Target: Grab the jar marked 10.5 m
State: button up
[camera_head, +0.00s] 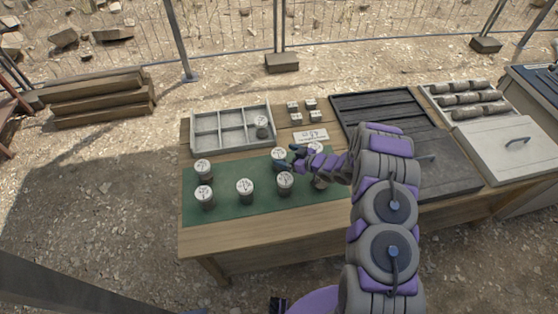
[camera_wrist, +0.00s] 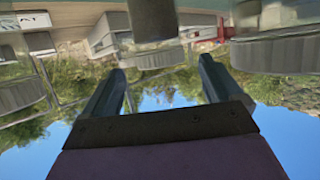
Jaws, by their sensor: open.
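Several grey jars with white, marked lids stand on a green mat (camera_head: 225,208). They include a back-left jar (camera_head: 203,170), a front-left jar (camera_head: 204,197), a front-middle jar (camera_head: 245,188), a front jar (camera_head: 285,183) and a back jar (camera_head: 279,154). The lid writing is too small to read, so I cannot tell which is 10.5 m. My gripper (camera_head: 288,159) is open and low among the right-hand jars, close to the back jar. In the wrist view, upside down, my open fingers (camera_wrist: 162,68) point toward a grey jar (camera_wrist: 153,18); I see no contact.
A compartmented grey tray (camera_head: 222,110) holds one jar (camera_head: 262,128) at its right. Small labelled blocks (camera_head: 296,118) and a white card (camera_head: 311,137) lie behind the mat. A dark slatted panel (camera_head: 375,105) and a white lidded box (camera_head: 515,150) occupy the right. The mat's left part has gaps.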

aim_at(281, 154)
jog(key=x, duration=0.4)
jog(key=shift+w+a+f, duration=0.1)
jog(key=shift+a+f, duration=0.1)
jog(key=shift+a, duration=0.15)
jog(key=shift+d, duration=0.1)
jog(key=c, duration=1.6)
